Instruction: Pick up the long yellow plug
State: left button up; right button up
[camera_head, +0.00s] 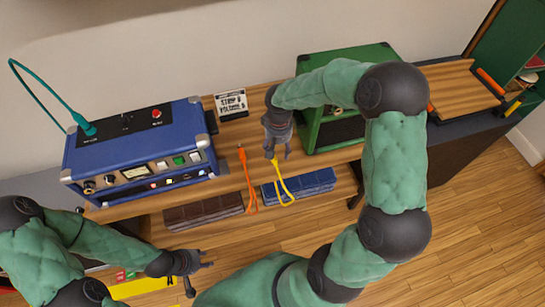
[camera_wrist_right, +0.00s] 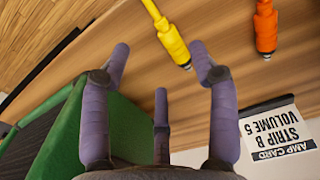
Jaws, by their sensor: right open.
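The yellow plug (camera_head: 275,165) lies on the wooden bench with its yellow cable looping toward the front edge. In the right wrist view, the yellow plug (camera_wrist_right: 172,40) lies just beyond my fingertips, its metal tip close to the right-hand finger. My right gripper (camera_head: 276,152) is above the bench at the plug's far end, open and empty; its purple fingers (camera_wrist_right: 160,70) are spread in the wrist view. An orange plug (camera_head: 242,157) lies to the left; it also shows in the wrist view (camera_wrist_right: 265,28). My left gripper (camera_head: 198,268) is open and empty, low in front of the bench.
A blue amp (camera_head: 140,150) stands left, with a teal cable plugged in on top. A green amp (camera_head: 340,65) stands close to the right of my right gripper. An amp card (camera_head: 231,105) stands behind.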

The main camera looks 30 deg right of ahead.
jog(key=f, duration=0.1)
jog(key=f+b, duration=0.1)
jog(key=f, duration=0.1)
jog(key=f+b, duration=0.1)
jog(key=shift+w+a+f, duration=0.25)
jog(key=shift+w+a, duration=0.05)
jog(key=shift+w, duration=0.05)
jog(key=shift+f+b, duration=0.4)
jog(key=shift+f, duration=0.05)
grip_shut()
